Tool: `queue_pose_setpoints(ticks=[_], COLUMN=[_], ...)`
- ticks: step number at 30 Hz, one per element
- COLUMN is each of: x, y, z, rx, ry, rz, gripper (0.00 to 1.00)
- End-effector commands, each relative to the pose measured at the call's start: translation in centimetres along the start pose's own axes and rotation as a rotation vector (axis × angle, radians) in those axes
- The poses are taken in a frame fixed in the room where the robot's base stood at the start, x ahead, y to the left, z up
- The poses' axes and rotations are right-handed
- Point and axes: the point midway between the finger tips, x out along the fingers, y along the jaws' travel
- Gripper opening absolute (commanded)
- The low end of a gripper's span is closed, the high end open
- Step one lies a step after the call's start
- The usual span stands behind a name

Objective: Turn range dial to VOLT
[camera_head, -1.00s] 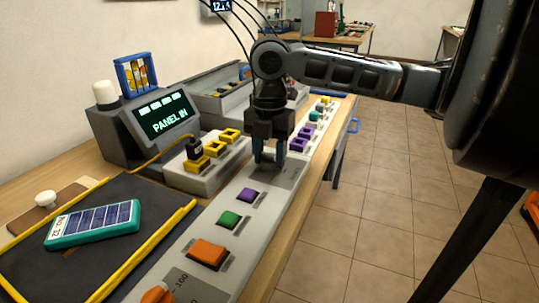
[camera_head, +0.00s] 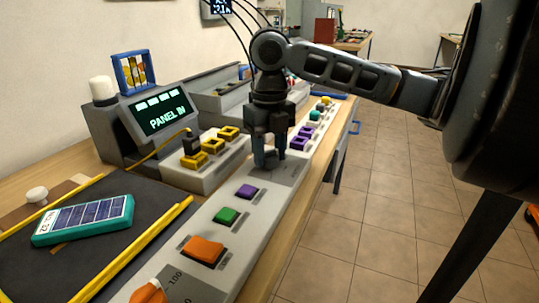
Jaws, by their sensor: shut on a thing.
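My gripper (camera_head: 269,158) points straight down onto the long grey control panel (camera_head: 222,208). Its two fingers straddle a spot on a dark grey label plate (camera_head: 288,180). It is shut on what I take to be the range dial, which the fingers hide. The printing on the plate is too small to read, so I cannot tell the dial's setting or find VOLT.
Toward me on the panel are purple (camera_head: 246,191), green (camera_head: 227,215) and orange (camera_head: 204,250) buttons and an orange knob (camera_head: 150,292). A yellow-railed dark mat (camera_head: 105,252) holds a teal solar unit (camera_head: 84,219). A screen (camera_head: 160,119) reads PANEL IN.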

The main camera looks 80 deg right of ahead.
Motion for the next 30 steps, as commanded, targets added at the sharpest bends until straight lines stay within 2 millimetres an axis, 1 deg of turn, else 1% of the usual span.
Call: queue_pose_setpoints(ticks=[6, 12, 18, 30], x=[0.06, -0.03, -0.08, -0.11], y=[0.00, 0.02, 0.02, 0.01], z=[0.09, 0.11, 0.11, 0.11], rx=[-0.132, -0.203, -0.234, -0.238], ry=[-0.004, -0.004, -0.004, -0.004], rz=[0.000, 0.001, 0.001, 0.001], gripper=[0.14, 0.14, 0.14, 0.14])
